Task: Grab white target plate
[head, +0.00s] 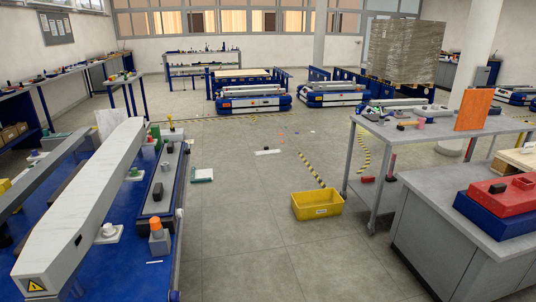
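A whitish, faintly speckled upright plate (110,122) stands at the left, behind the long white beam on the blue bench. Its lower part is hidden by the beam. It is the most plate-like white thing here, but I cannot tell for sure that it is the target plate. A small flat white piece (268,152) lies on the floor in the middle. A white and green flat piece (202,175) lies on the floor nearer the bench. Neither of my grippers shows in the head view.
A blue bench with a long white beam (85,205) fills the left. A yellow bin (317,205) sits on the floor. A grey table (395,130) with an orange panel (473,110) and a grey cabinet (425,235) stand right. The middle floor is mostly clear.

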